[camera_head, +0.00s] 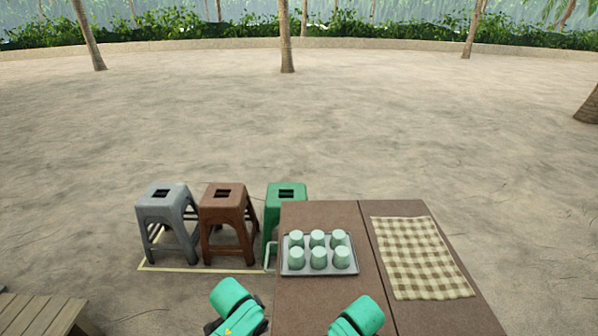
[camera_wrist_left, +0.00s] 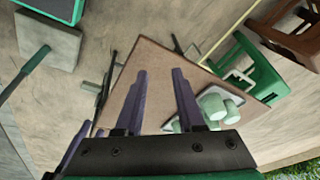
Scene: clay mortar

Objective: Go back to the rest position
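My left gripper (camera_wrist_left: 160,76) shows in the left wrist view with its purple fingers apart and nothing between them. In the head view only green parts of my two arms show at the bottom edge, in front of and over the near part of the brown table (camera_head: 315,212). My right gripper cannot be made out in either view. A grey tray (camera_head: 291,273) on the table holds several pale green cups (camera_head: 318,258) in two rows. The tray and some cups (camera_wrist_left: 214,106) also show in the left wrist view, beyond the left gripper's fingers.
A checked cloth (camera_head: 422,258) lies on the table's right part. A grey stool (camera_head: 166,211), a brown stool (camera_head: 226,212) and a green stool (camera_head: 286,192) stand left of and behind the table. A slatted wooden platform (camera_head: 38,314) is at lower left. Open sand lies beyond.

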